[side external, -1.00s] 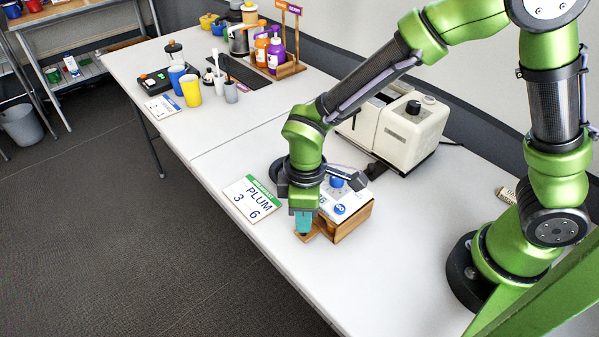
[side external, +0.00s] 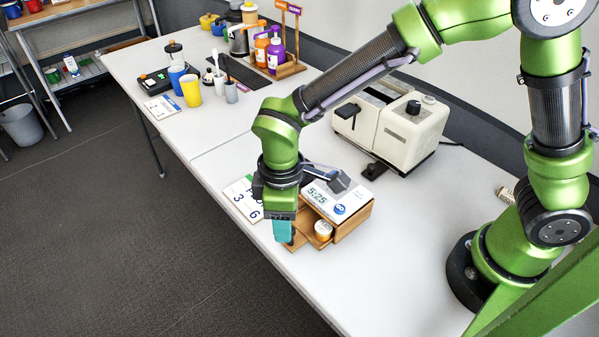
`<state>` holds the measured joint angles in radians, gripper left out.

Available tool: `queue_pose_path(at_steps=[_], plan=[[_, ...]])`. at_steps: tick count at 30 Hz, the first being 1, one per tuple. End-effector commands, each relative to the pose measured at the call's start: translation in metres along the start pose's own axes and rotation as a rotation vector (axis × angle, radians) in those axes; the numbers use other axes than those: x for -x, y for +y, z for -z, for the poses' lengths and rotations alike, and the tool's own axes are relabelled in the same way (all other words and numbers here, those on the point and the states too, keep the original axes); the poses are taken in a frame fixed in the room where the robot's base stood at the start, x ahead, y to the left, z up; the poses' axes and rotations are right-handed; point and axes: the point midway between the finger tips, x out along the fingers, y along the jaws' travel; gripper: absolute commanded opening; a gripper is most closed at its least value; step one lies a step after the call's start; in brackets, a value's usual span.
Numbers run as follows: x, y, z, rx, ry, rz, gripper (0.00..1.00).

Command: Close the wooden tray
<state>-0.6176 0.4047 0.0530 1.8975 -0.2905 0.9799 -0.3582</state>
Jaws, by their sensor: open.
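The wooden tray (side external: 306,239) sticks out at the front-left of a small wooden box (side external: 352,222) on the white table. A small pale round container with a yellowish band (side external: 323,230) sits in or by the opening. A white panel reading 5:25 (side external: 335,197) lies on top of the box. My gripper (side external: 284,231), with teal fingertips, points down at the tray's outer left end. It is open. Whether the fingertips touch the tray cannot be told. My gripper hides part of the tray's front.
A card with a 3 and a 6 (side external: 240,196) lies just left of my gripper, partly covered. A cream appliance (side external: 396,130) stands behind the box. Cups and bottles stand at the far end. The table in front of the box is clear.

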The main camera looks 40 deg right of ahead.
Motion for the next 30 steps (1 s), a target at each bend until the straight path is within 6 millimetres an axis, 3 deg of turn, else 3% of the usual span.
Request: queue_pose_path(at_steps=[20, 30], plan=[[0.138, 0.000, 0.000, 0.001, 0.004, 0.000, 0.48], [0.140, -0.003, -0.002, -0.545, -0.065, 0.107, 0.48]])
